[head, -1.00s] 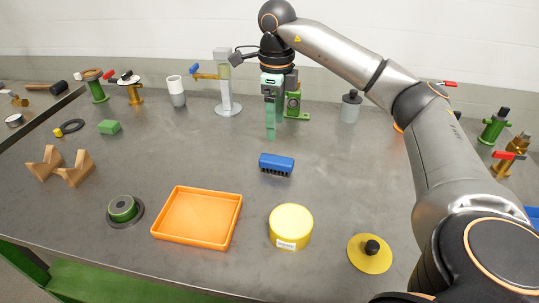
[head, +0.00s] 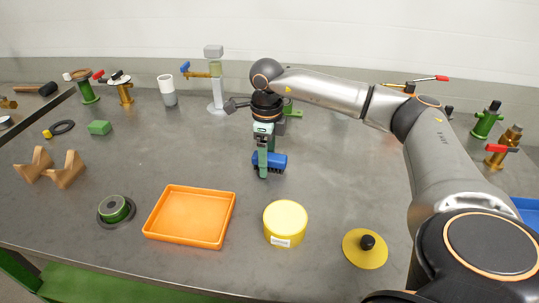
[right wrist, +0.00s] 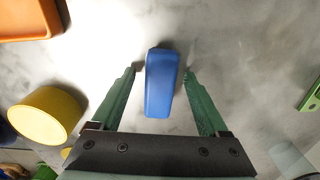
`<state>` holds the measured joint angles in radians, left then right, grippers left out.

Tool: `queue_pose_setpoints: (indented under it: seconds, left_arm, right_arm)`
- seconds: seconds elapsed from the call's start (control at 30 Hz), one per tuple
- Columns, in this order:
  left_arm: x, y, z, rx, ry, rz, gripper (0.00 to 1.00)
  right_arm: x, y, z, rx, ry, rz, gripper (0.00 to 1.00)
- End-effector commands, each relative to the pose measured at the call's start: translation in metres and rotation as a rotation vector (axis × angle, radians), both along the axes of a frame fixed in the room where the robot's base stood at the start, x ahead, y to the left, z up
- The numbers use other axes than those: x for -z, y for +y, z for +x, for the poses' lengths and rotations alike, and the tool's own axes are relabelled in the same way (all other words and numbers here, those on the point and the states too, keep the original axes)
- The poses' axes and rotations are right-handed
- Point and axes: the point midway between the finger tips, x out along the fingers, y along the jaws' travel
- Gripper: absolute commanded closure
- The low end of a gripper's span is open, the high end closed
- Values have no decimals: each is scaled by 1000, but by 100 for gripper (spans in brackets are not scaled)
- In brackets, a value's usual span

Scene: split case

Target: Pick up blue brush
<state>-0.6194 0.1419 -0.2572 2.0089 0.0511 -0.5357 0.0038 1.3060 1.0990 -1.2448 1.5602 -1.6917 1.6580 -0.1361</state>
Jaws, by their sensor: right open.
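The blue brush (head: 279,162) lies on the grey table, partly hidden behind my right gripper in the head view. My right gripper (head: 263,172) points down at it, with its green fingers low near the table. In the right wrist view the blue brush (right wrist: 162,82) lies between the two open fingers (right wrist: 160,78), with a gap on each side. The fingers do not touch it. My left gripper is not in view.
An orange tray (head: 190,216) and a yellow round container (head: 285,222) stand in front of the brush. A yellow disc with a black knob (head: 365,248) lies to the right. A clear-topped stand (head: 215,80) is behind.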

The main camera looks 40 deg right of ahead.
Motion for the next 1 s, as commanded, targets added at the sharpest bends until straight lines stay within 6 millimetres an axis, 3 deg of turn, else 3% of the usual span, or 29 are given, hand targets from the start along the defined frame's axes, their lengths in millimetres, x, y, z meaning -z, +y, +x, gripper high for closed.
queue_pose_setpoints:
  seconds: [0.1, 0.77, 1.0]
  left_arm:
    - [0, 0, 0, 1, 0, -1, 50]
    - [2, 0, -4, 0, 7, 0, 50]
    - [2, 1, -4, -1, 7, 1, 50]
  right_arm:
    - [0, 0, 0, 0, 0, 0, 24]
    - [-1, 0, 0, 0, 0, 0, 98]
    - [-1, 0, 0, 0, -1, 1, 100]
